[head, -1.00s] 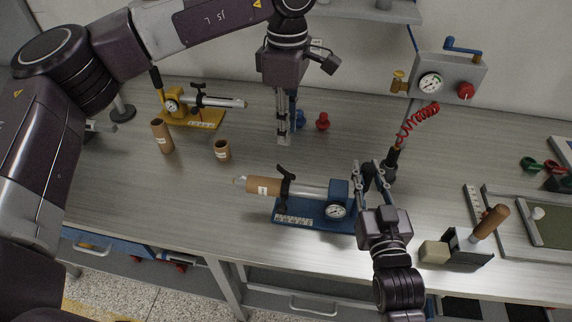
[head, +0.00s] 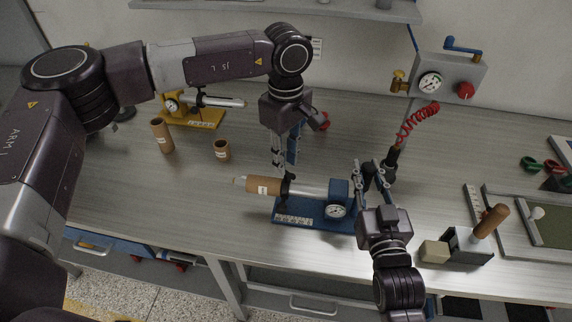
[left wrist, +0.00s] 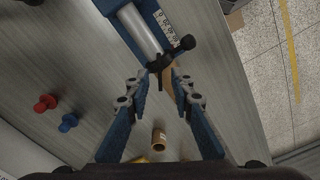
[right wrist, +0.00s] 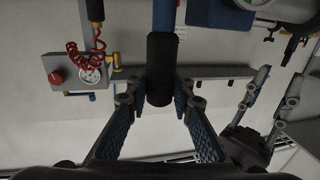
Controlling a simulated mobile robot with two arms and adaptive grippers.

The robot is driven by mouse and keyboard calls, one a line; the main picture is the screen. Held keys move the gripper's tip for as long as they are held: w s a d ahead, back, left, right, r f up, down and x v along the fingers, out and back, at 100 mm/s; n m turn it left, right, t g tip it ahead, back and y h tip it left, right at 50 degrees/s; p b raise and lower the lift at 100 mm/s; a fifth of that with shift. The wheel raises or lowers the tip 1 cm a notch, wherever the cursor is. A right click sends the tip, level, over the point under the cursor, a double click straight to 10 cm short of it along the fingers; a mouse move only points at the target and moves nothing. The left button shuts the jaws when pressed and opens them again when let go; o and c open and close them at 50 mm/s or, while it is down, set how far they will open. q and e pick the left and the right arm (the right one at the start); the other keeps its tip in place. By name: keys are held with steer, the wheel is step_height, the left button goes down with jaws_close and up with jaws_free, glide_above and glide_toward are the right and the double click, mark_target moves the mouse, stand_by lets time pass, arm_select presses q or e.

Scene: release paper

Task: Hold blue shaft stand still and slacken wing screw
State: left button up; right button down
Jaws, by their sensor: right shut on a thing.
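The blue shaft stand (head: 315,217) lies on the bench with a clear shaft, a brown sleeve (head: 263,188) and a gauge block (head: 338,197). The black wing screw (head: 288,177) sits on the shaft beside the sleeve; in the left wrist view the black screw and clamp (left wrist: 165,62) lie just ahead of the fingertips. My left gripper (head: 284,168) is open above the screw, its fingers (left wrist: 156,82) spread either side of it and apart from it. My right gripper (head: 371,168) is shut on the stand's black handle (right wrist: 162,68) at its right end.
A gauge panel with a red coiled hose (head: 418,122) is behind the right gripper. A wooden-handled tool (head: 489,221) is at right.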

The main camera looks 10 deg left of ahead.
arm_select(q)
steer(key=shift+f, duration=1.25)
jaws_close()
